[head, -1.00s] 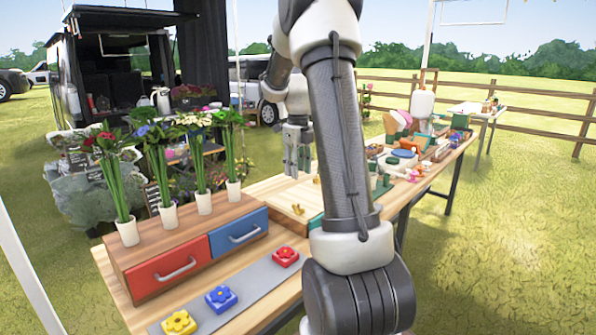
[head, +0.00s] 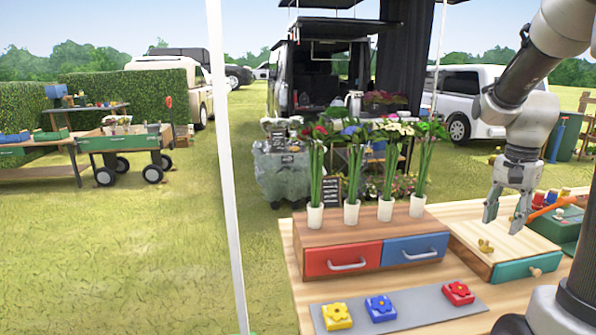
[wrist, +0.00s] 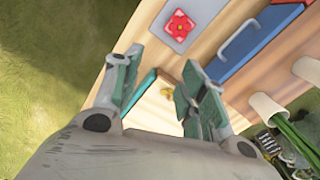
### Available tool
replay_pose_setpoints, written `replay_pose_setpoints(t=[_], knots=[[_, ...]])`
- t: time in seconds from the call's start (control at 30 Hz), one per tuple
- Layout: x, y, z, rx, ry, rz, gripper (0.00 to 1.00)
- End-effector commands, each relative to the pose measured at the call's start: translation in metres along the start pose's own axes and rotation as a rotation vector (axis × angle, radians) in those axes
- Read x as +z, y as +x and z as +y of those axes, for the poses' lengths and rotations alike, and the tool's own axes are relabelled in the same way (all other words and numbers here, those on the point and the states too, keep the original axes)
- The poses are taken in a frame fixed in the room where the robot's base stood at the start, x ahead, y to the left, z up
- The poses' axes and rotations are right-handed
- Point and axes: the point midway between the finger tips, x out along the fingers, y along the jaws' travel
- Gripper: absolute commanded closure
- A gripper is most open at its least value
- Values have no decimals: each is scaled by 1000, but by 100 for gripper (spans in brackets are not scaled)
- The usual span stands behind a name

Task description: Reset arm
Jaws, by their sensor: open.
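My gripper (head: 507,208) hangs open and empty above the light wooden box with the green drawer front (head: 527,266), on the right of the table. In the wrist view my gripper (wrist: 160,95) has its two fingers well apart. A small yellow-brown piece (head: 486,246) lies on the box top below and left of the fingers. It also shows between the fingers in the wrist view (wrist: 167,92). My arm comes in from the right edge of the head view.
A wooden chest with a red drawer (head: 342,260) and a blue drawer (head: 415,249) carries several flowers in white pots. Yellow (head: 336,316), blue (head: 380,308) and red (head: 458,293) flower blocks sit on a grey strip (head: 418,304). A white pole (head: 222,150) stands left of the table.

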Motion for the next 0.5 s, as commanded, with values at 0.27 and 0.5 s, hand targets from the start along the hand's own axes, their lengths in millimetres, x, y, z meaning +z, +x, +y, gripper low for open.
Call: replay_pose_setpoints(t=[0.27, 0.5], knots=[[117, -36, 49, -69, -839, 147, 58], [170, -48, 75, -153, -1003, 296, 58]])
